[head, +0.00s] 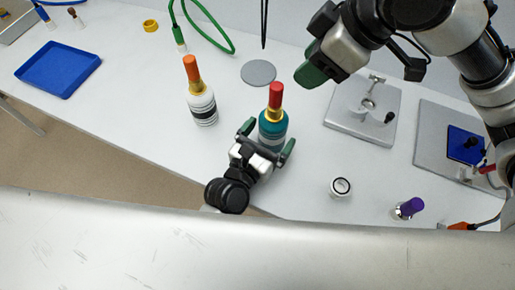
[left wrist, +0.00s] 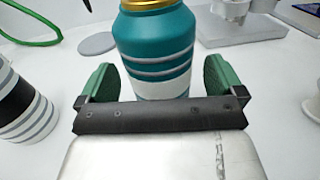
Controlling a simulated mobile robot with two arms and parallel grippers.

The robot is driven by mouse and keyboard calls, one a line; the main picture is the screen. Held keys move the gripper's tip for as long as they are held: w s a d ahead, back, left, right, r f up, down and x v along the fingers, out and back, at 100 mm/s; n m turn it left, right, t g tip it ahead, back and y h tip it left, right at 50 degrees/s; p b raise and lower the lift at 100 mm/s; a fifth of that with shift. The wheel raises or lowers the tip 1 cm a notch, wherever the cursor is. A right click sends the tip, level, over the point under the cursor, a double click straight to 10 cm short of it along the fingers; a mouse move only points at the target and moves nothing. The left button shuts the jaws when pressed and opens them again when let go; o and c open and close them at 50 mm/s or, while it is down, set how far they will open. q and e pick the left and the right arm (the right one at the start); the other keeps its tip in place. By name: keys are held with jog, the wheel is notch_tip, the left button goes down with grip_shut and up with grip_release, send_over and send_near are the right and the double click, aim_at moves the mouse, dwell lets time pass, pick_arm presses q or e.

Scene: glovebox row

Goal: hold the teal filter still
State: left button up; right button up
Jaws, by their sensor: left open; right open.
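The teal filter (head: 273,128) stands upright on the white table, with a gold collar and a red top. It also shows in the left wrist view (left wrist: 155,45), with grey and white bands around its body. My left gripper (head: 266,141) is open, with one green finger on each side of the teal filter. In the left wrist view a gap shows between each finger and the filter. My right gripper (head: 312,70) is above the table, to the upper right of the filter. Only part of its green fingers shows, and it holds nothing that I can see.
A white filter (head: 202,105) with an orange top stands left of the teal one. A grey disc (head: 258,73) lies behind. A small white cup (head: 340,187) and a purple-capped item (head: 409,208) are at right. A blue tray (head: 58,68) lies far left, and a grey plate (head: 345,118) at right.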

pick_arm(q)
jog(key=shift+x, duration=0.9)
jog(key=c, duration=1.1)
jog(key=shift+c, duration=0.2)
